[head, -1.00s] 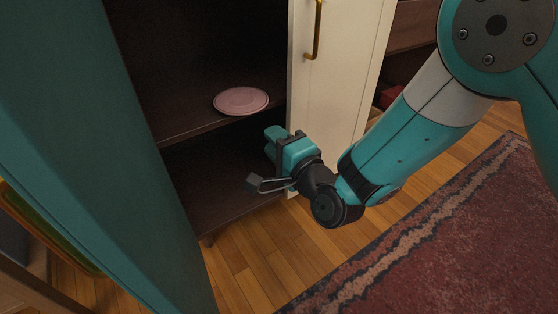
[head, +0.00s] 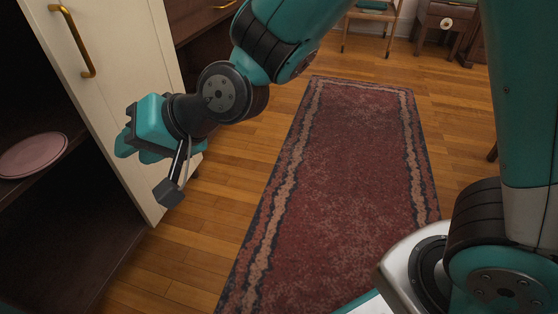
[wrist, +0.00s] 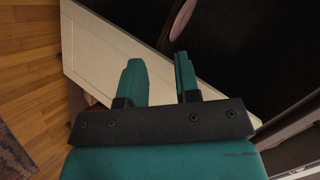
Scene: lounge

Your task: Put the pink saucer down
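The pink saucer (head: 34,155) lies flat on a dark cabinet shelf (head: 92,165) at the left edge of the head view. Part of its rim shows at the top of the wrist view (wrist: 181,19). My gripper (head: 137,152) is to the right of the saucer, apart from it, in front of the cream cabinet door. In the wrist view my gripper (wrist: 159,62) has its two teal fingers apart with nothing between them.
The cream cabinet door (head: 95,110) with a brass handle (head: 76,42) stands close behind my gripper. A red patterned rug (head: 340,180) lies on the wooden floor (head: 215,200). A chair (head: 371,22) stands at the back. The rug area is clear.

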